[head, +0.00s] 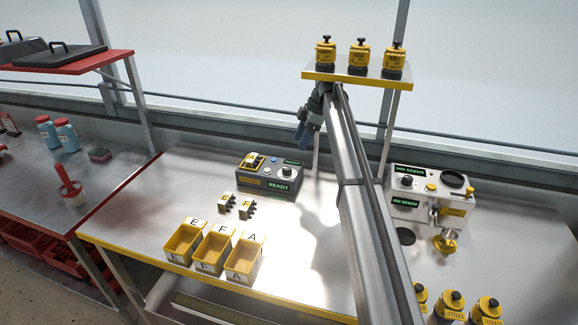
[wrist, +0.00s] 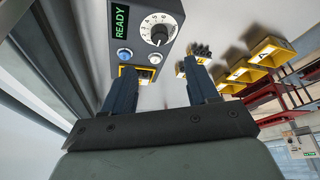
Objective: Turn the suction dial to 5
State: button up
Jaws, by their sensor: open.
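The suction dial (wrist: 158,30) is in the wrist view, on a grey control box (wrist: 135,10). It has a dark knob on a white face with marks around it; I cannot read its setting. In the head view the box (head: 262,186) stands on the bench with a green READY display, and the dial's dark knob (head: 287,171) is at its right. My gripper (wrist: 160,68) is open, its fingers apart with nothing held. It is apart from the dial, which lies beyond the fingertips. In the head view my gripper (head: 304,128) shows small and dark above and behind the box.
Yellow bins (head: 214,248) stand in front of the box, with small black-and-white parts (head: 247,209) between. A shelf (head: 358,80) with yellow jars (head: 359,58) stands behind. A white machine (head: 432,198) is at the right.

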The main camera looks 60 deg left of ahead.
aim_at(288, 168)
jog(key=x, duration=1.1)
jog(key=shift+s+a+f, duration=0.1)
jog(key=shift+s+f, duration=0.05)
jog(key=shift+f, duration=0.15)
jog(key=c, duration=1)
